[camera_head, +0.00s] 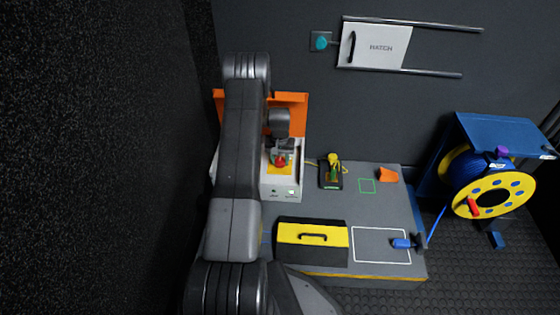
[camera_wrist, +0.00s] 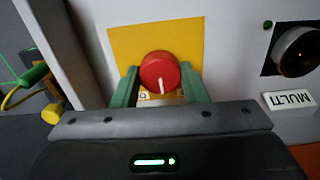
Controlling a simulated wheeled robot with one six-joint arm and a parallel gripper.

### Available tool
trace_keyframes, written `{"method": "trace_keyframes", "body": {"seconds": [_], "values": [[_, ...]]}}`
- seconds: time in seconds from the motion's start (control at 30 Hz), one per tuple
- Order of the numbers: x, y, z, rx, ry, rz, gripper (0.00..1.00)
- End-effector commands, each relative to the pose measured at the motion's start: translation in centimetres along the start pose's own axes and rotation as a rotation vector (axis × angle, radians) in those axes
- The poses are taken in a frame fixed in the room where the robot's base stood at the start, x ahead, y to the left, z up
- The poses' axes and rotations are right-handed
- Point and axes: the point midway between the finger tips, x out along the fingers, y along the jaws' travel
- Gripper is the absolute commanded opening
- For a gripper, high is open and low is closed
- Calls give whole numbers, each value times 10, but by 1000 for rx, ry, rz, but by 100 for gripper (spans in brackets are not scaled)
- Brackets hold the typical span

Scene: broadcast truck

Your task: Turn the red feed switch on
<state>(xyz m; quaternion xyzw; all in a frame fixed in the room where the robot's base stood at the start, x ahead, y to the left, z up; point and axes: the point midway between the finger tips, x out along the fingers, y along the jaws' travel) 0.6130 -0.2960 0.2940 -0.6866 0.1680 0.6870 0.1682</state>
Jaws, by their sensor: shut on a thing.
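The red feed switch (camera_wrist: 157,70) is a round red knob with a white pointer line, set on a yellow plate (camera_wrist: 125,45). In the wrist view the pointer points down, toward my gripper body. A small 0-like mark shows below it on the left. My gripper (camera_wrist: 160,80) has its two green fingers on either side of the knob, shut on it. In the head view the switch (camera_head: 280,163) sits on the front of a white and orange box (camera_head: 290,98), and my gripper (camera_head: 281,154) is at it, partly covered by my arm.
A grey bench (camera_head: 385,220) holds a black and yellow case (camera_head: 313,250), a yellow-plugged device (camera_head: 331,180) and an orange block (camera_head: 388,175). A yellow cable reel (camera_head: 470,195) stands at right. A hatch (camera_head: 375,47) is on the back wall. A dark round socket (camera_wrist: 298,50) is beside the switch.

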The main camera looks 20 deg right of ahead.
Motion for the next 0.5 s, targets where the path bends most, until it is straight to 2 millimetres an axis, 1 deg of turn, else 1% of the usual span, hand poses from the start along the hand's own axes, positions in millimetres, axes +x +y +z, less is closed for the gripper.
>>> {"method": "trace_keyframes", "body": {"seconds": [0.5], "values": [[0,0,-1,471,2,0,16]]}}
